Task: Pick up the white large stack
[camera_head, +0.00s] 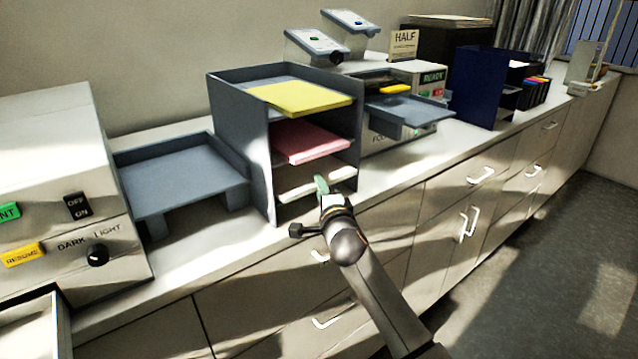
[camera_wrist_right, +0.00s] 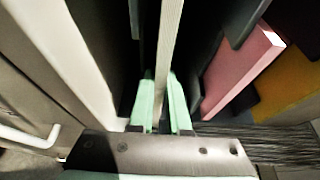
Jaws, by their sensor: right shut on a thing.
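The white large stack (camera_head: 300,188) lies in the lowest visible compartment of the dark grey shelf rack (camera_head: 243,135), below the pink stack. My right gripper (camera_head: 323,186) is at the front of that compartment, at the stack's near edge. In the right wrist view, the pale green fingers (camera_wrist_right: 161,105) are shut on the white stack (camera_wrist_right: 171,40), one finger on each side of its edge. The stack's rear part is hidden inside the rack. My left gripper is not in view.
A pink stack (camera_head: 308,143) and a yellow stack (camera_head: 300,97) lie on the shelves above. A grey tray (camera_head: 180,178) stands left of the rack, and another tray (camera_head: 408,107) right of it. Cabinet drawers (camera_head: 265,315) front the counter below.

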